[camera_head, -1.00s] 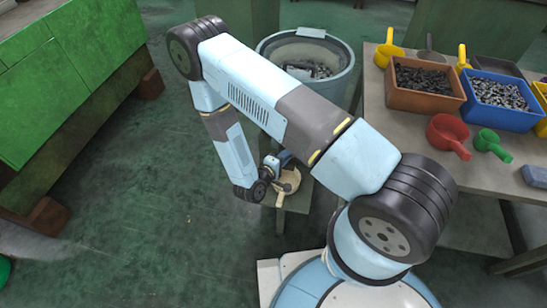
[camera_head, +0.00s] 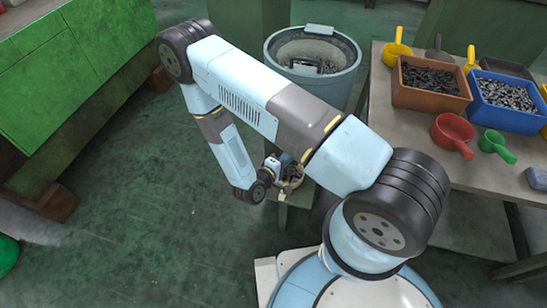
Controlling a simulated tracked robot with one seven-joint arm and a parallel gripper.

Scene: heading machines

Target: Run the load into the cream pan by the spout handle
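A small cream pan (camera_head: 297,183) shows beside the end of my arm, above a low grey stand. My wrist and the dark gripper parts hide much of it, and what lies inside it is too small to make out. My gripper (camera_head: 287,166) is right at the pan, on its upper left side in the picture. Its fingers are too small and too covered to tell whether they are open or shut, or whether they touch the pan. I cannot make out a spout handle.
A blue bin (camera_head: 344,86) with dark metal pieces stands behind my arm. On the table (camera_head: 409,121) at right are an orange bin (camera_head: 432,101), a blue bin (camera_head: 500,121), a red scoop (camera_head: 453,130) and a green scoop (camera_head: 493,142). A green machine (camera_head: 70,75) stands left; open floor lies between.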

